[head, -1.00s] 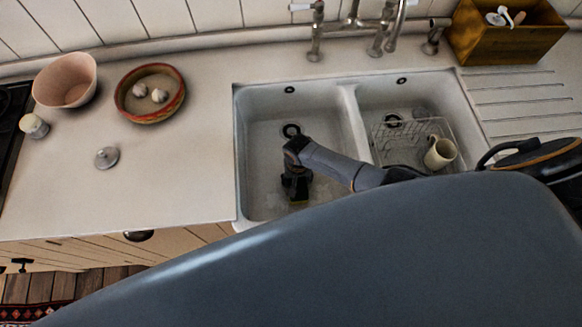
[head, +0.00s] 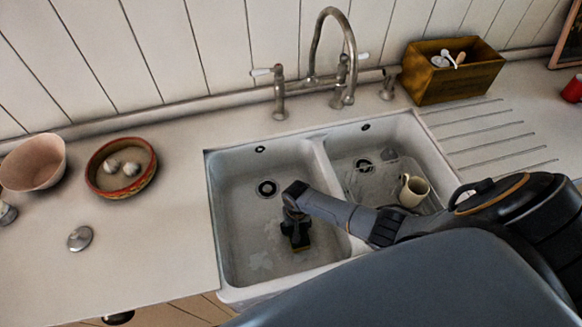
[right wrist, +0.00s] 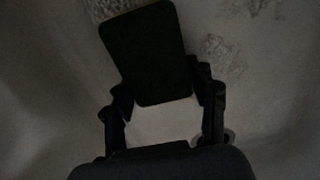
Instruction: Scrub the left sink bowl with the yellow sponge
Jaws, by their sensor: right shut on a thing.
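The left sink bowl (head: 232,220) is white, with a dark drain (head: 267,188) towards its back. My right gripper (head: 297,240) reaches down into this bowl, in its right front part, shut on the sponge. Only a thin yellowish strip of the sponge (head: 302,249) shows under the fingers in the head view. In the right wrist view the sponge (right wrist: 147,55) is a dark rectangular slab between the fingers. Whether it touches the bowl floor I cannot tell. Pale, suds-like patches (head: 261,262) lie on the bowl floor left of the gripper. My left gripper is out of view.
The right bowl holds a wire rack (head: 362,186) and a cream mug (head: 413,190). A tap (head: 345,75) stands behind the divider. A wooden box (head: 455,80) is at the back right. A dish with garlic (head: 118,190), a pink bowl (head: 32,165) and a metal lid (head: 80,238) sit left.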

